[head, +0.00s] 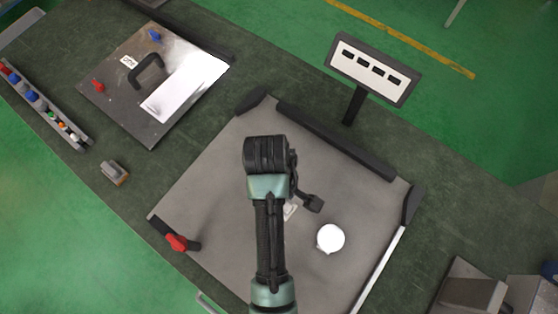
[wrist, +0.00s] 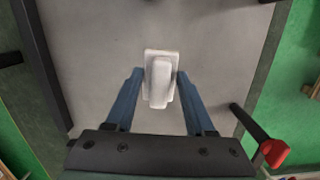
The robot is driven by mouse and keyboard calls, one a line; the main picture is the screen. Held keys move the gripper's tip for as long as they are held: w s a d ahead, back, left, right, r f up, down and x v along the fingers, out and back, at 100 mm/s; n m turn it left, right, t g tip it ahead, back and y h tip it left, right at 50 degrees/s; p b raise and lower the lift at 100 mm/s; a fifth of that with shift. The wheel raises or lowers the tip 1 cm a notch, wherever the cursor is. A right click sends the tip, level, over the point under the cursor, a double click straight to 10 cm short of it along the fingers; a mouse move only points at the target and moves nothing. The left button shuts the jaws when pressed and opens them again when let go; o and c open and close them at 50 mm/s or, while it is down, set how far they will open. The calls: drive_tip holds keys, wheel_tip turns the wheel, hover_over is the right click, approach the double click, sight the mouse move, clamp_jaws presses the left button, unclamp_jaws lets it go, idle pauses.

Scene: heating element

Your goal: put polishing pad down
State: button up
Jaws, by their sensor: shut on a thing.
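The polishing pad (wrist: 161,83) is a white block with a raised grip, between the two blue fingers of my gripper (wrist: 159,76) in the wrist view. My gripper is shut on it. In the head view only a small white part of the pad (head: 290,209) shows beside my arm, which hides the rest and most of the gripper. The pad is over the grey plate (head: 205,185); I cannot tell whether it touches the plate.
A white round piece (head: 330,238) lies on the plate to the right. A red-handled clamp (head: 177,242) is at its left edge, and a dark bar (head: 335,140) runs along its back. A metal panel (head: 120,85), a tool tray (head: 45,105) and a small block (head: 115,172) are left.

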drive_tip(key=shift+n, duration=0.4)
drive_tip(key=f, duration=0.2)
drive_tip(key=s+f, duration=0.1)
drive_tip(key=f, duration=0.2)
drive_tip(key=shift+s+a+p, duration=0.1)
drive_tip(key=shift+a+p, duration=0.05)
drive_tip(key=shift+p, duration=0.2)
drive_tip(key=shift+f, duration=2.4)
drive_tip(key=shift+f, duration=0.2)
drive_tip(key=o, duration=1.2)
